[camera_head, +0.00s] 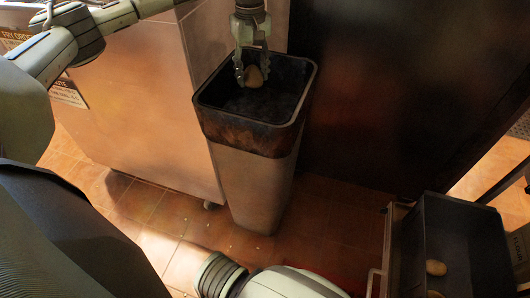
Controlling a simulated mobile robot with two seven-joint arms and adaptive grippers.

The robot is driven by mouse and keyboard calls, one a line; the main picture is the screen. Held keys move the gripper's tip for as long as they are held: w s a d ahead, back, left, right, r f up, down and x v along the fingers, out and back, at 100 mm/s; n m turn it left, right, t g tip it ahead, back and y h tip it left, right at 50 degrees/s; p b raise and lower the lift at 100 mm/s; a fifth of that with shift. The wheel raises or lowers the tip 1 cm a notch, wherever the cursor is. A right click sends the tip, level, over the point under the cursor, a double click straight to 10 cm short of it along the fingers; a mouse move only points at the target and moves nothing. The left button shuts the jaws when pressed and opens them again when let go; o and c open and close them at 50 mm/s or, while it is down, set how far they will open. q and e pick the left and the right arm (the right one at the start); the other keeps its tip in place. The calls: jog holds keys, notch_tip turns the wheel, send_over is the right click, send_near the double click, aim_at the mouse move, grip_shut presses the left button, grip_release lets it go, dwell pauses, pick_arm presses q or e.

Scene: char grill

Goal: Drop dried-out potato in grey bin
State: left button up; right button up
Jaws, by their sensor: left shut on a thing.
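A small tan potato (254,78) is between the fingertips of my left gripper (251,70). The gripper is shut on it and points down from the top of the head view. The grey bin (260,185) is tall and tapered, with a dark, stained open top. Gripper and potato show against the bin's opening, toward its back rim. Their exact height relative to the rim is hard to tell. The bin's inside is dark. My right gripper is not in view.
A tan cabinet (145,115) stands left of the bin, close to it. A dark panel (400,100) is behind on the right. A dark open container (455,225) at lower right holds a potato (436,267).

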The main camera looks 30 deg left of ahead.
pick_arm(q)
jog(key=o, duration=1.3)
notch_tip(320, 180, up, 12)
notch_tip(320, 180, down, 12)
notch_tip(320, 180, up, 3)
jog(key=shift+r, duration=0.55)
